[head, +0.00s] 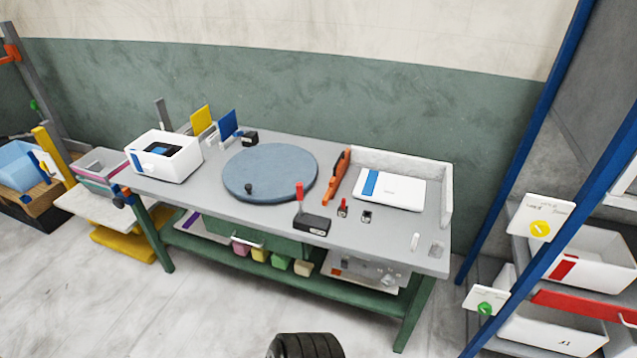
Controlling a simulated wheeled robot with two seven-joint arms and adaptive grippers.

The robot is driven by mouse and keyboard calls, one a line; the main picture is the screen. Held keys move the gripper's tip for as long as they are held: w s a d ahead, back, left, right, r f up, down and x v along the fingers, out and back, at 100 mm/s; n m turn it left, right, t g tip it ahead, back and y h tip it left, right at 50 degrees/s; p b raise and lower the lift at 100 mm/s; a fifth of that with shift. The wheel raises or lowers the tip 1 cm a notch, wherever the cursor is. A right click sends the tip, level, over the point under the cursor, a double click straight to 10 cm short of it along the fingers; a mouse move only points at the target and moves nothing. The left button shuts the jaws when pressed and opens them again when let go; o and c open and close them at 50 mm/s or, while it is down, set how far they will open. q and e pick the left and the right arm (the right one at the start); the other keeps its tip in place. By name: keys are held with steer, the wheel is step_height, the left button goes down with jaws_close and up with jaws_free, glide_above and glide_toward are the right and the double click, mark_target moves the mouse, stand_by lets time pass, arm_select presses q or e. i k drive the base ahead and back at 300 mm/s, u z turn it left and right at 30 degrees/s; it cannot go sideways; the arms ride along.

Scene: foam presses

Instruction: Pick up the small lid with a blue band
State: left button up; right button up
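A flat white lid with a blue band (398,192) lies on the right part of the grey workbench (330,258), beside a low white corner wall. The band runs across its left end. Nothing covers it. A white box with a blue mark on its front (180,162) stands at the bench's left end, with a dark and blue opening on top. Neither of my grippers shows in the head view.
A round blue-grey disc (275,170) lies mid-bench. An orange tool (338,178), a red-handled lever on a black block (312,224) and small parts lie near the lid. A blue-framed rack (545,190) with white bins stands right.

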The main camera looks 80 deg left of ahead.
mark_target(405, 192)
steer(key=u, duration=2.15)
